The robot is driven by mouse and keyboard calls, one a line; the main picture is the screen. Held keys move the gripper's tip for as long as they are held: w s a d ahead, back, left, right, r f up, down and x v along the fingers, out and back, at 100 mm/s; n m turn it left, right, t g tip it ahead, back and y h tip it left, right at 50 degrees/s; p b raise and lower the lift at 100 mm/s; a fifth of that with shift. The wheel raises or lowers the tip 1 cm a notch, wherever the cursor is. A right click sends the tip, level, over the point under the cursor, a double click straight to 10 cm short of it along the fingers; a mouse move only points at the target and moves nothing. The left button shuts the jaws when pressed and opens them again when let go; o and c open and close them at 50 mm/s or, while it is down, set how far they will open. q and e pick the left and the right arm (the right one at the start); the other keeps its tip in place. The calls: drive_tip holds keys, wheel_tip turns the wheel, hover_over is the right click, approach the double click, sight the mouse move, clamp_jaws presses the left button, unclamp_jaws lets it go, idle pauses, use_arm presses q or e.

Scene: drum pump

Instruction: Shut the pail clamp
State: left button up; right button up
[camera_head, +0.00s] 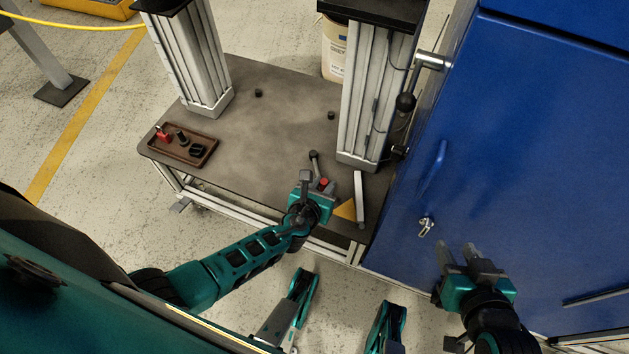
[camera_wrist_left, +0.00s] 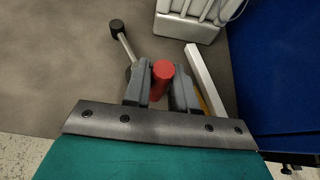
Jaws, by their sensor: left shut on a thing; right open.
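My left gripper (camera_head: 313,180) is low over the front of the grey bench plate, near its front right corner. Its two fingers are shut on a red cylindrical grip (camera_wrist_left: 163,72), which stands up between them in the left wrist view; its red end (camera_head: 324,183) also shows in the head view. I take this as the clamp's handle; the clamp body is hidden under the gripper. A beige pail (camera_head: 334,50) stands behind the right column, partly hidden. My right gripper (camera_head: 458,252) is open and empty in front of the blue cabinet.
A black-knobbed lever (camera_wrist_left: 119,35) stands left of my left fingers, and a pale bar (camera_wrist_left: 205,75) right of them. A brown tray (camera_head: 205,160) with small parts lies left on the bench plate (camera_head: 265,140). The blue cabinet (camera_head: 520,150) bounds the right side.

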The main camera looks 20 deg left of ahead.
use_arm(q)
drive_tip(key=shift+w+d, duration=0.3)
drive_tip(key=shift+d, duration=0.2)
drive_tip(key=shift+w+d, duration=0.2)
drive_tip(key=o, duration=1)
drive_tip(key=shift+a, duration=0.15)
